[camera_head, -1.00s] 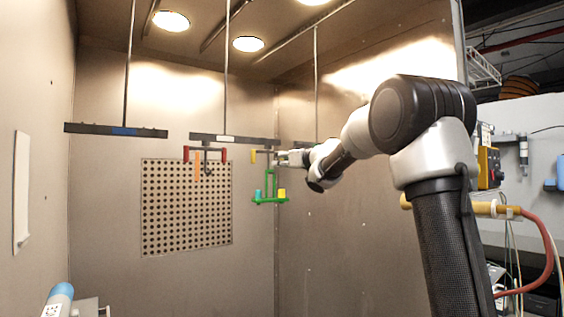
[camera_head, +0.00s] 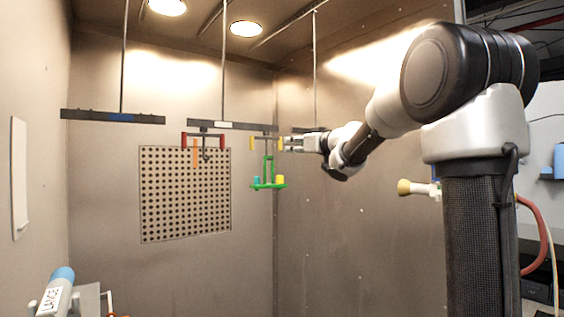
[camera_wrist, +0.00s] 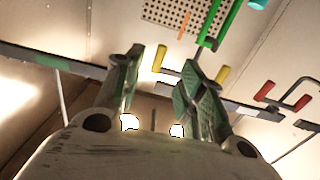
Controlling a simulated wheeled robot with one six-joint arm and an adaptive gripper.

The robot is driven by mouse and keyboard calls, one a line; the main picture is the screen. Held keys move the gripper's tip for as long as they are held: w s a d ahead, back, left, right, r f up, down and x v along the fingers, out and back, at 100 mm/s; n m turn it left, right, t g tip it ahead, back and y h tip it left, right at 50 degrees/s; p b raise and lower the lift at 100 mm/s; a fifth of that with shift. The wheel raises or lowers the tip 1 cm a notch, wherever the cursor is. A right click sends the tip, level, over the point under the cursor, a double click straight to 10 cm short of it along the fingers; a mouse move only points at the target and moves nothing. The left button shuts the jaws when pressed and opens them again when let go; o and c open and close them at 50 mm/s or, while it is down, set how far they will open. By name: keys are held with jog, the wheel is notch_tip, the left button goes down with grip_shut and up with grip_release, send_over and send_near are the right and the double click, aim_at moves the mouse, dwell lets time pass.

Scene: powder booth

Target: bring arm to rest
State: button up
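My gripper (camera_head: 288,144) is in the middle of the head view, at the end of my outstretched arm. Its fingers point left, at the height of a yellow-ended hook (camera_head: 281,143). In the wrist view my gripper (camera_wrist: 160,75) has its two green-padded fingers apart with nothing between them. A green rack (camera_head: 268,186) carrying a cyan piece (camera_head: 256,180) and a yellow piece (camera_head: 280,181) hangs below and left of the fingertips. The green rack (camera_wrist: 215,25) also shows beyond the fingers in the wrist view, apart from them.
Dark overhead bars (camera_head: 112,117) hang on rods from the booth ceiling. A red-ended hook (camera_head: 184,140) with an orange strip hangs left of the green rack. A perforated panel (camera_head: 186,205) is on the back wall. A lance (camera_head: 55,296) is at lower left. The booth's lower middle is clear.

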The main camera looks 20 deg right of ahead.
jog(key=s+d+f+m+g+h, duration=0.2)
jog(key=s+d+f+h, duration=0.15)
jog(key=d+f, duration=0.3)
jog(key=s+d+f+m+g+h, duration=0.1)
jog(key=s+d+f+g+h, duration=0.15)
jog(key=d+f+h, duration=0.45)
jog(key=s+f+m+g+y, duration=0.15)
jog(key=s+f+g, duration=0.25)
jog(key=s+f, duration=0.6)
jog(key=s+a+f+g+y, duration=0.1)
jog(key=s+a+f, duration=0.1)
jog(key=s, duration=0.7)
jog(key=s+a+f+g+y, duration=0.1)
jog(key=s+a+f+g, duration=0.1)
jog(key=s+a, duration=0.3)
jog(key=s+a+f+g+y, duration=0.1)
jog(key=s+a+f, duration=0.2)
jog(key=s, duration=1)
jog(key=shift+s+a+n, duration=0.3)
jog(key=shift+a+n, duration=0.15)
jog(key=shift+a, duration=0.1)
jog(key=shift+f+g, duration=0.1)
jog(key=shift+g, duration=0.15)
